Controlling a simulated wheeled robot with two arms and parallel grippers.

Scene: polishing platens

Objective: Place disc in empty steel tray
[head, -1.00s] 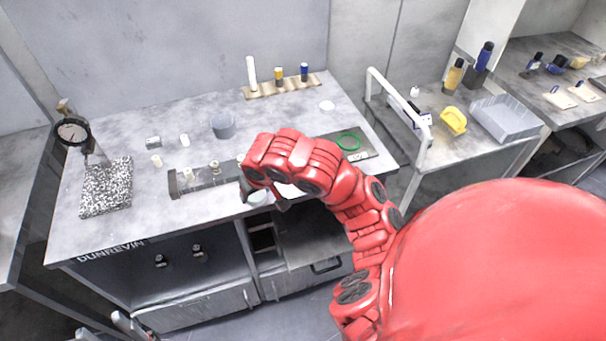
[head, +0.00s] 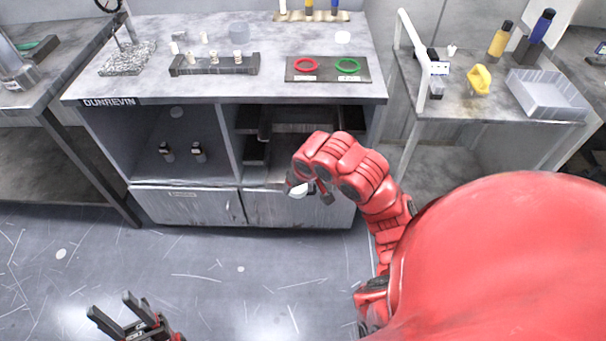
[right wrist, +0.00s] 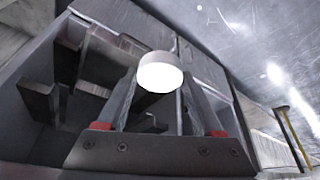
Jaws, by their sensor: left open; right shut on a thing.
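My right gripper (head: 309,192) is shut on a white round disc (right wrist: 160,73). It holds the disc in the air in front of the bench's open lower compartment. In the head view the disc (head: 298,190) is partly hidden by the gripper. My left gripper (head: 124,314) is open and empty, low at the lower left, over the floor. A grey, straight-sided tray (head: 546,94) stands on the right-hand bench and looks empty. I cannot tell whether it is steel. Dark metal ledges (head: 300,117) in the lower compartment also show in the right wrist view (right wrist: 97,62).
The bench top (head: 205,95) carries a dark rack (head: 214,66) with small white pieces and a dark plate (head: 328,76) with red and green rings. A white rail (head: 412,60) stands at the right bench's edge. The floor (head: 215,265) before the bench is clear.

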